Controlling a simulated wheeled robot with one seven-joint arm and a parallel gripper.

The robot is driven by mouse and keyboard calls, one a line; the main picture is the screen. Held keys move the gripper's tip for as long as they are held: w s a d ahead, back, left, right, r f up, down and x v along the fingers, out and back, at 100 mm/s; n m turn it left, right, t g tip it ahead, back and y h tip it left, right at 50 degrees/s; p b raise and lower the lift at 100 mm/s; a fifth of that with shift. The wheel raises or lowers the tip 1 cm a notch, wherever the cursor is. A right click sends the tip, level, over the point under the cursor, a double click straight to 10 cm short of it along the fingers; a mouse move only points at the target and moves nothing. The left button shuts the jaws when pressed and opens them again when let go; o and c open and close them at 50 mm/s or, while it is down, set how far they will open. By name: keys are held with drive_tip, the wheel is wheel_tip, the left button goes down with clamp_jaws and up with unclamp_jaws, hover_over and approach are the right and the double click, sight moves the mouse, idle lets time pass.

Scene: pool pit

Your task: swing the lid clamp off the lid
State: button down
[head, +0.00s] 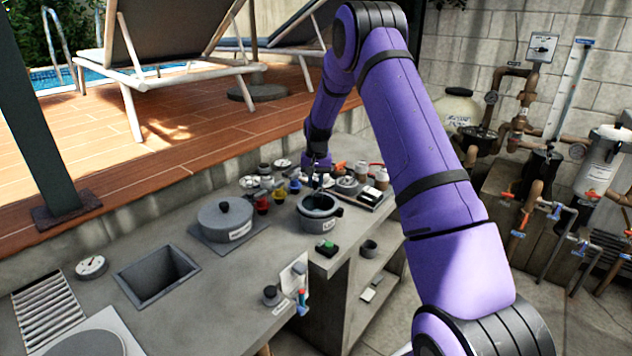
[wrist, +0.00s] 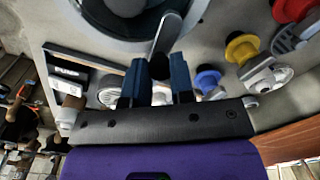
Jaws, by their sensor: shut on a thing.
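The grey, labelled round pot (head: 318,222) stands on the counter below my wrist, with a dark round top. In the wrist view its grey rim (wrist: 190,15) fills the top centre. A narrow grey bar, apparently the lid clamp (wrist: 163,36), runs from between my fingers towards the pot's rim. My gripper (wrist: 157,78) has two blue fingers with a gap between them, shut on this bar. In the head view my gripper (head: 318,181) is at the far side of the pot, small and partly lost among other items. Where the clamp meets the lid is hard to tell.
A lidded grey pot (head: 225,217) stands to the left. Red (wrist: 290,10), yellow (wrist: 241,47) and blue (wrist: 207,80) knobbed pieces stand close to my fingers. A box labelled PUMP (wrist: 68,72) lies on the other side. The counter's open sink (head: 157,272) is nearer.

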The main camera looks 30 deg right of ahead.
drive_tip(key=shift+w+d+m+h, duration=0.1)
drive_tip(key=shift+w+m, duration=0.65)
drive_tip(key=shift+m, duration=1.6)
drive_tip(key=shift+w+m+h, duration=0.1)
drive_tip(key=shift+w+m, duration=0.7)
drive_tip(key=shift+m, duration=1.6)
drive_tip(key=shift+w+d+m+h, duration=0.1)
drive_tip(key=shift+w+m, duration=0.65)
drive_tip(key=shift+m, duration=1.6)
drive_tip(key=c, duration=1)
unclamp_jaws()
drive_tip(key=r, duration=1)
drive_tip(key=shift+s+a+r, duration=0.1)
drive_tip(key=shift+s+r, duration=0.1)
drive_tip(key=shift+r, duration=0.2)
